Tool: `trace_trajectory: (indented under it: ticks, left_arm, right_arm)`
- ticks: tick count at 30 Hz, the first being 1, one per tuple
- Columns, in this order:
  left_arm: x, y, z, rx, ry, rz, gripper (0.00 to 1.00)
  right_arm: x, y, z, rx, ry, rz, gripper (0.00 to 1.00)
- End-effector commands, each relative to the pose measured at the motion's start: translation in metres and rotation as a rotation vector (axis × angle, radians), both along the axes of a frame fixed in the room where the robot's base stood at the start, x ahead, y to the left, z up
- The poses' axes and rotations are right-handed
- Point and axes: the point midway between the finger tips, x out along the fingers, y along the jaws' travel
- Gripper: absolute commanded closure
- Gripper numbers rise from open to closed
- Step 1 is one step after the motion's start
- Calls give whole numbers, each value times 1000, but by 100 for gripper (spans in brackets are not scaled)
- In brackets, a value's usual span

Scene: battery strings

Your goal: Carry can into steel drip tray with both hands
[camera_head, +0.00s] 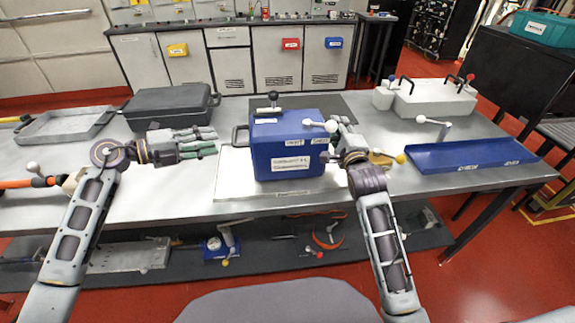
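The blue can (290,150) is a boxy container with white labels, a black-knobbed cap on top and a dark handle on its left side. It stands upright on a pale board at the table's middle. The steel drip tray (66,125) is a shallow grey tray at the far left, and it looks empty. My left gripper (205,142) is open and empty, pointing right, a little left of the can's left handle. My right gripper (335,145) is at the can's right side; its fingers are partly hidden, and I cannot tell whether it touches the can.
A closed black case (170,107) lies between the tray and the can, towards the back. A blue tray (445,157) lies at the right, with a white block-shaped unit (435,100) behind it. A lower shelf holds tools.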

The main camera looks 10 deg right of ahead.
Motion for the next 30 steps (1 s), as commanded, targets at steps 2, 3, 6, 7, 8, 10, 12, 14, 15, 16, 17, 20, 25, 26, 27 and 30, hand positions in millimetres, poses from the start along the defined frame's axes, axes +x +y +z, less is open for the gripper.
trace_trajectory:
  ticks: [2,3,6,7,8,10,12,14,15,16,17,20,25,26,27,30]
  left_arm:
    - [0,0,0,0,0,0,66]
    - [0,0,0,0,0,0,66]
    - [0,0,0,0,0,0,66]
    - [0,0,0,0,0,0,66]
    - [0,0,0,0,0,0,66]
    - [0,0,0,0,0,0,66]
    - [0,0,0,0,0,0,66]
    - [0,0,0,0,0,0,66]
    - [0,0,0,0,0,0,66]
    - [0,0,0,0,0,0,66]
    - [0,0,0,0,0,0,66]
    - [0,0,0,0,0,0,66]
    - [0,0,0,0,0,0,66]
    - [0,0,0,0,0,0,66]
    - [0,0,0,0,0,0,66]
    - [0,0,0,0,0,0,66]
  right_arm:
    - [0,0,0,0,0,0,68]
    - [0,0,0,0,0,0,68]
    - [-2,0,0,1,1,0,68]
    - [-3,0,0,1,1,0,68]
    - [-4,0,0,1,0,0,68]
    - [-8,0,0,1,0,0,68]
    - [-12,1,-1,1,1,1,68]
    - [-16,1,-1,2,1,1,68]
    - [-20,1,-1,2,1,1,68]
    - [-22,1,-1,2,1,1,68]
    - [-25,1,-1,2,1,0,68]
    - [-34,1,-1,1,1,0,68]
    - [-48,1,-1,2,1,0,68]
    - [-50,1,-1,1,1,0,68]
    - [-54,1,-1,1,1,0,68]
    - [-62,1,-1,1,1,-1,68]
